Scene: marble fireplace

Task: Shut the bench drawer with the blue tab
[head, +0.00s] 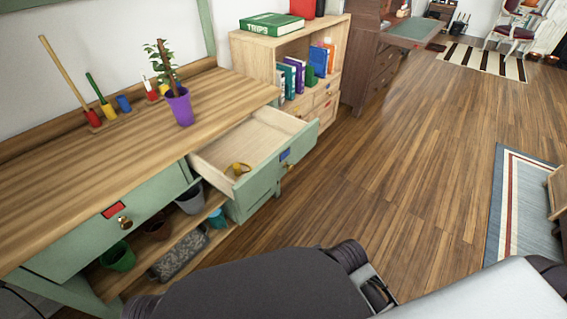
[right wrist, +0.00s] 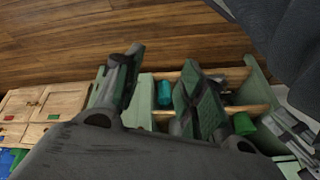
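In the head view the green bench with a wooden top (head: 135,115) runs along the wall at the left. Its drawer with the blue tab (head: 262,180) is pulled well out; the blue tab (head: 285,154) is on its front above a small knob. A small yellow object (head: 238,169) lies inside. The other drawer (head: 115,222), with a red tab, looks shut. In the right wrist view my right gripper (right wrist: 160,90) has its fingers apart with nothing between them, over the bench's side. I cannot make out the blue tab there. My left gripper is not seen.
A purple potted plant (head: 180,106) stands on the bench top. Pots and a teal bottle (right wrist: 165,94) are on the lower shelf. A low bookcase (head: 265,52) stands beyond the open drawer. The wooden floor (head: 390,150) to the right is clear up to a rug.

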